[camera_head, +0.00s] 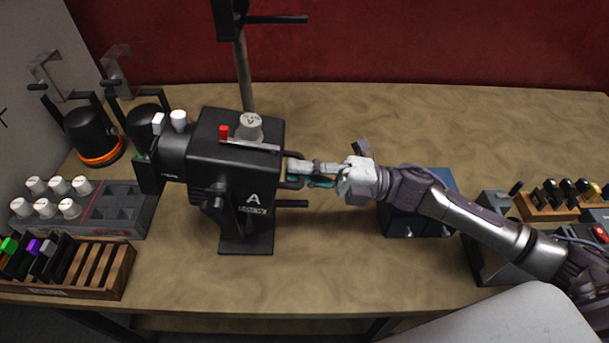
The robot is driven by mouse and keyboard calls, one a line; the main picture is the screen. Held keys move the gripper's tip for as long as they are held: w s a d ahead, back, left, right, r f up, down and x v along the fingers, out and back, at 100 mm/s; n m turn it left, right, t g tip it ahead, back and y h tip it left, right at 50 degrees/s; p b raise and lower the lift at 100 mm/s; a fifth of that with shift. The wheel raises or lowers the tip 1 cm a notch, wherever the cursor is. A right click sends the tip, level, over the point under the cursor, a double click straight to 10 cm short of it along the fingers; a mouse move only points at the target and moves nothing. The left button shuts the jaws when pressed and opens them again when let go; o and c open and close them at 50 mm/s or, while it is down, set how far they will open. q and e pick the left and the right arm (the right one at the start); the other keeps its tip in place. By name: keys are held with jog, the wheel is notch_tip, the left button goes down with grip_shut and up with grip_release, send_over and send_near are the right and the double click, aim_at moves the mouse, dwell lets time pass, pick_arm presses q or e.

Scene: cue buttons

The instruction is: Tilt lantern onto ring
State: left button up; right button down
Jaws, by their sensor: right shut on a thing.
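The lantern (237,150) is a black box-shaped lamp marked A, mounted on a black stand in the middle left. Its barrel (175,150) points left and looks close to level. My right gripper (296,174) reaches in from the right and is shut on the handle at the lantern's right side. The fingers partly hide the handle. I cannot make out a ring that the barrel points at. My left gripper is out of view.
Two black lamps (93,137) stand at the back left, one with an orange rim. A grey tray (125,208) with white knobs and a wooden rack (112,272) lie front left. A blue box (400,218) is under my right arm. The table's back right is clear.

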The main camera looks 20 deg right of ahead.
jog(key=c, duration=1.2)
grip_release()
jog(key=shift+w+d, duration=0.15)
jog(key=shift+w, duration=0.05)
jog(key=shift+s, duration=0.1)
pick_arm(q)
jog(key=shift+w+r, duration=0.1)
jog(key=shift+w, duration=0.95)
pick_arm(e)
jog(key=v, duration=1.2)
